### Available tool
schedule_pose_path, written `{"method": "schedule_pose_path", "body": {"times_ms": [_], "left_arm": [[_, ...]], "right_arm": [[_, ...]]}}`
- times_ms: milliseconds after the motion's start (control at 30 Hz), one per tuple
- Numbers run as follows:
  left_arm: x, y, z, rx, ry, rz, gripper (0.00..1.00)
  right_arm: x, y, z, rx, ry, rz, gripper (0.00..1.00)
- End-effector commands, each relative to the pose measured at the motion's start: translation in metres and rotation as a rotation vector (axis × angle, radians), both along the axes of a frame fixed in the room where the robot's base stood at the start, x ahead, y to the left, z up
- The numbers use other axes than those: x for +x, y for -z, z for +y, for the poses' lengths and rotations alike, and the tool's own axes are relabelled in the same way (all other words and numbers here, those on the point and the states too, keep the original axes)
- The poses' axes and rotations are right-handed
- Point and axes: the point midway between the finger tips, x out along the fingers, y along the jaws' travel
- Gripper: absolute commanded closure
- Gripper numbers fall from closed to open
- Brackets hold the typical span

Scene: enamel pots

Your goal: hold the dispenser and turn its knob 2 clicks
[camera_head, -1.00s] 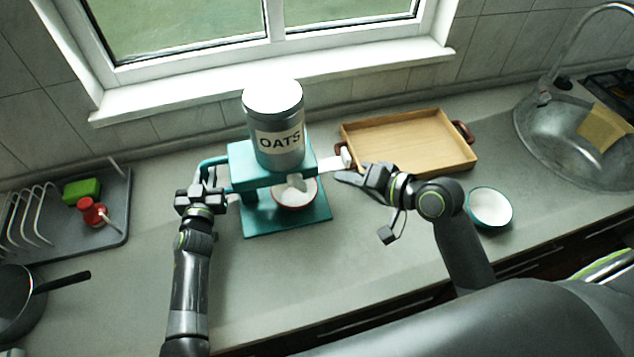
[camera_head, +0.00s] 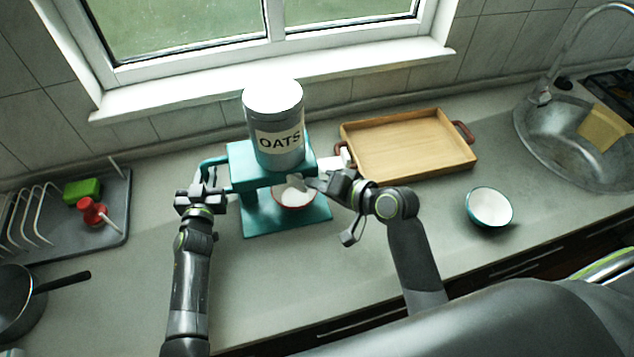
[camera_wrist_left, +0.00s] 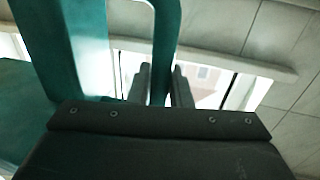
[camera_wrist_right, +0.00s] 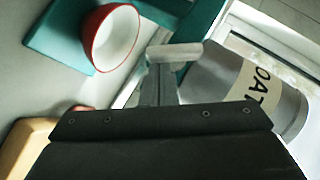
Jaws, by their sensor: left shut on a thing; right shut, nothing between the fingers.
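The teal dispenser (camera_head: 243,165) stands on the counter with a grey OATS canister (camera_head: 275,145) on top. My left gripper (camera_head: 226,190) is shut on the dispenser's side handle; the left wrist view shows the teal handle bar (camera_wrist_left: 166,45) between its fingers. A red-rimmed bowl (camera_head: 294,200) with white inside sits under the spout.
A wooden tray (camera_head: 410,150) lies behind and right of the dispenser. A teal bowl (camera_head: 490,208) stands on the right, before the sink (camera_head: 560,135). A dish rack (camera_head: 60,240) and a pan (camera_head: 20,300) are at left. The front counter is clear.

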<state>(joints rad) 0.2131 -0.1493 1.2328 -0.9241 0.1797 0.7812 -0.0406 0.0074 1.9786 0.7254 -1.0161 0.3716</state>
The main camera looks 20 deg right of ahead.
Motion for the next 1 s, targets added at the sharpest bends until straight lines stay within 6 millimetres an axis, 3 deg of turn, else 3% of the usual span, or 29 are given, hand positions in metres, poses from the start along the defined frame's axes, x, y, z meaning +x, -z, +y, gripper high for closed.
{"method": "schedule_pose_path", "body": {"times_ms": [667, 1000], "left_arm": [[0.0, 0.001, 0.0, 0.0, 0.0, 0.001, 1.0], [0.0, 0.001, 0.0, 0.0, 0.0, 0.001, 1.0]], "right_arm": [[0.0, 0.004, 0.0, 0.097, -0.004, -0.003, 1.0], [-0.001, 0.011, -0.001, 0.243, -0.003, -0.005, 1.0]]}}
